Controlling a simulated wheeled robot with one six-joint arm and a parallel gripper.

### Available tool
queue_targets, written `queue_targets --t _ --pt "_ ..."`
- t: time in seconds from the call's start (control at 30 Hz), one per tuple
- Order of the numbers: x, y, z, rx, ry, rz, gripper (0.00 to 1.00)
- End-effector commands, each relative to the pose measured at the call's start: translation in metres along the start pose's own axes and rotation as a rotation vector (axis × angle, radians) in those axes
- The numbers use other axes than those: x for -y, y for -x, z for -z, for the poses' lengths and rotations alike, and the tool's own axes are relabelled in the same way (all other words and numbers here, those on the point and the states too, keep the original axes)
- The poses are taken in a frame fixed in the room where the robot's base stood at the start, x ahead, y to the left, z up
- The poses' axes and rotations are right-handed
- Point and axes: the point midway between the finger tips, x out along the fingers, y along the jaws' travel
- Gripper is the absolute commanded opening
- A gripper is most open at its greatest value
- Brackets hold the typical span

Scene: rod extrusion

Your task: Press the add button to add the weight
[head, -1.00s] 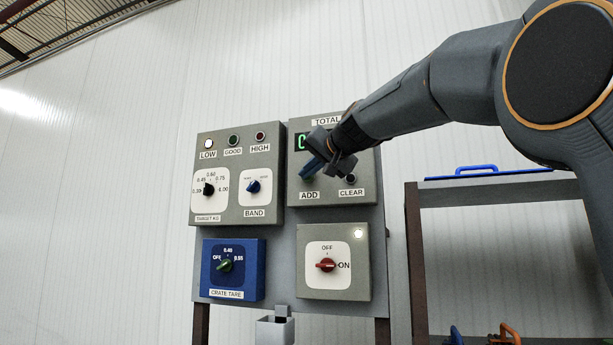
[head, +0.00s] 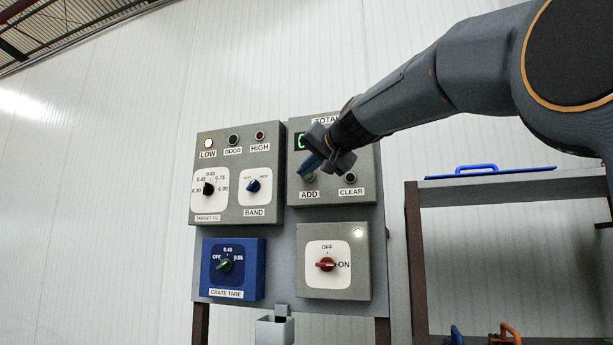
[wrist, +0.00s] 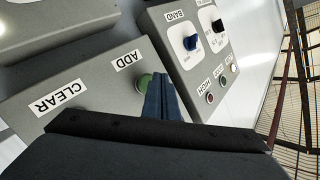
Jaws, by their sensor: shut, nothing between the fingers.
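The green ADD button (head: 308,177) sits on the grey TOTAL box (head: 330,195), above the ADD label. In the wrist view the ADD button (wrist: 145,82) shows just left of my fingertips, partly hidden by them. My gripper (head: 309,167) is shut and empty, its blue fingers pointing at the button. In the wrist view my gripper (wrist: 160,88) overlaps the button's edge; I cannot tell whether it touches. The display (head: 301,142) is mostly hidden by my wrist; only a green digit shows at its left.
The dark CLEAR button (head: 351,178) is right of ADD. The LOW lamp (head: 208,143) is lit white; GOOD and HIGH look unlit. The red power knob (head: 326,265) points to ON. A shelf rack (head: 480,182) with a blue-handled item stands at the right.

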Motion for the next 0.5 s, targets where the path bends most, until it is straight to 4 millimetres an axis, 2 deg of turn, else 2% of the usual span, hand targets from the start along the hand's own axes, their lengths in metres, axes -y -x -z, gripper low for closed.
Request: queue_targets --t 0.27,0.5 --pt "0.003 0.003 -0.002 0.001 0.000 0.001 0.00" --pt "0.014 0.018 -0.013 0.000 0.000 0.002 0.00"
